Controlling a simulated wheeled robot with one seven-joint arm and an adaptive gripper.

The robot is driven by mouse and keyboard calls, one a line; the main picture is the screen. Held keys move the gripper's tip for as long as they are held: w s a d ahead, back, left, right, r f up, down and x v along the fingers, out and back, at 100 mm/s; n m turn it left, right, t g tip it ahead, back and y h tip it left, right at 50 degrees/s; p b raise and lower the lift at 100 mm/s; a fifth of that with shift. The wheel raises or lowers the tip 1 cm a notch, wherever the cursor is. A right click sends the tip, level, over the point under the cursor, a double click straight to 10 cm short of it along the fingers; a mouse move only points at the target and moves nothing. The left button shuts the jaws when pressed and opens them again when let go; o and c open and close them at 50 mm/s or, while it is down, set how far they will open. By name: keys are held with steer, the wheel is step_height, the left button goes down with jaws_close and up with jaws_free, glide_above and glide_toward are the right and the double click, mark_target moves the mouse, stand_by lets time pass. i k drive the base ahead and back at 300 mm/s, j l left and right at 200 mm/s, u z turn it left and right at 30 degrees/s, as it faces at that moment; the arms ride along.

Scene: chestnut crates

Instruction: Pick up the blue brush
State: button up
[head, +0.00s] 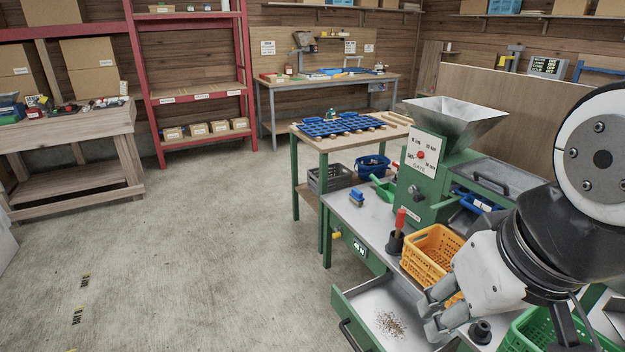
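A small blue block-shaped thing (357,196), which looks like the blue brush, lies on the grey metal bench top (372,216) near its far left corner. It is small in the picture, and I cannot make out its bristles clearly. My gripper (431,314) is in the lower right, in front of the yellow crate and over the right side of the open drawer. Its fingers are apart with nothing between them. It is well apart from the blue thing, nearer to the camera and to the right.
A red-handled tool (400,218) stands in a dark holder on the bench. A yellow crate (430,250) and a green hopper machine (428,165) stand to its right. An open drawer (365,300) holds brown crumbs. A green scoop (384,188) lies behind.

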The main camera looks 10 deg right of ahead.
mark_target(355, 195)
steer(key=i+j+z, duration=0.3)
steer(key=i, duration=0.45)
steer(key=i+j+z, duration=0.25)
steer(key=i+j, duration=0.45)
steer(key=i+j+z, duration=0.3)
steer(key=i+j, duration=0.4)
steer(key=i+j+z, duration=0.3)
steer(key=i+j, duration=0.3)
steer(key=j, duration=0.25)
